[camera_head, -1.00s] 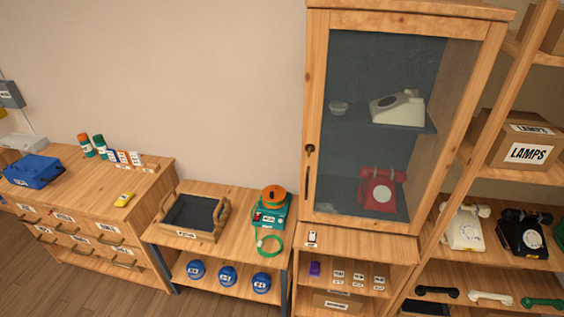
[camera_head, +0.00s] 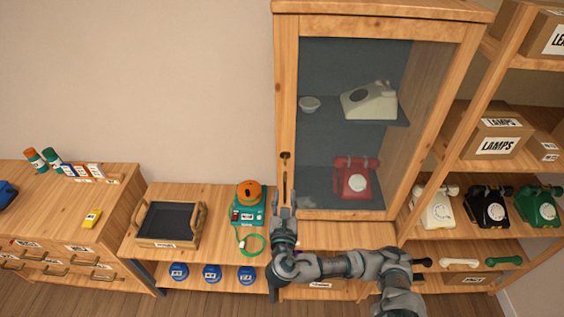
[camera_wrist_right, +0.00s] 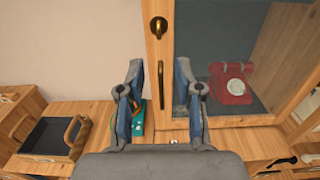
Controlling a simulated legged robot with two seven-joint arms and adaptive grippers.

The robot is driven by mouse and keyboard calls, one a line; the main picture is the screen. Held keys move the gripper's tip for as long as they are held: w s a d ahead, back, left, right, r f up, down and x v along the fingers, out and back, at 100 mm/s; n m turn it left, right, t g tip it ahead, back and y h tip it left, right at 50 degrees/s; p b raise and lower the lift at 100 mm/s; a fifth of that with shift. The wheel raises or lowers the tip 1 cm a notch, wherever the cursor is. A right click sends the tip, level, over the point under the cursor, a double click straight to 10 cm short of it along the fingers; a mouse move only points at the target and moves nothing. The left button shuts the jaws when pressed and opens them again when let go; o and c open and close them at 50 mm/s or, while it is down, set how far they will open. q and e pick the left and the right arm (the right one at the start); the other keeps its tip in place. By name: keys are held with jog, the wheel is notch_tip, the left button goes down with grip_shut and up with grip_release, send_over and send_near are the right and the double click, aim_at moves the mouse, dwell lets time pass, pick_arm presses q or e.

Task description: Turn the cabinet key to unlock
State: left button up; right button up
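The wooden cabinet (camera_head: 287,80) has a glass door, which is shut. The dark key (camera_head: 285,156) sits on the left door frame above a thin vertical handle (camera_head: 286,182). In the right wrist view the key (camera_wrist_right: 158,26) looks brassy and stands upright, above the handle (camera_wrist_right: 161,85). My right gripper (camera_head: 284,201) is in front of the door's lower left, below the key. In the wrist view my right gripper (camera_wrist_right: 159,78) is open and empty, its fingers either side of the handle in the picture, apart from the key. My left gripper is not in view.
Behind the glass are a cream phone (camera_head: 368,101) and a red phone (camera_head: 353,180). A low table with a dark tray (camera_head: 168,223) and a green device with an orange top (camera_head: 249,205) stands left. Open shelves with several phones and a LAMPS box (camera_head: 492,146) stand right.

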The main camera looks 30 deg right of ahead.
jog(key=p, duration=0.1)
send_near(285, 164)
jog(key=a+x, duration=0.1)
jog(key=x, duration=0.4)
jog(key=w+d, duration=0.4)
jog(key=shift+f+p, duration=0.15)
jog(key=shift+p, duration=0.25)
jog(key=shift+a, duration=0.45)
grip_shut()
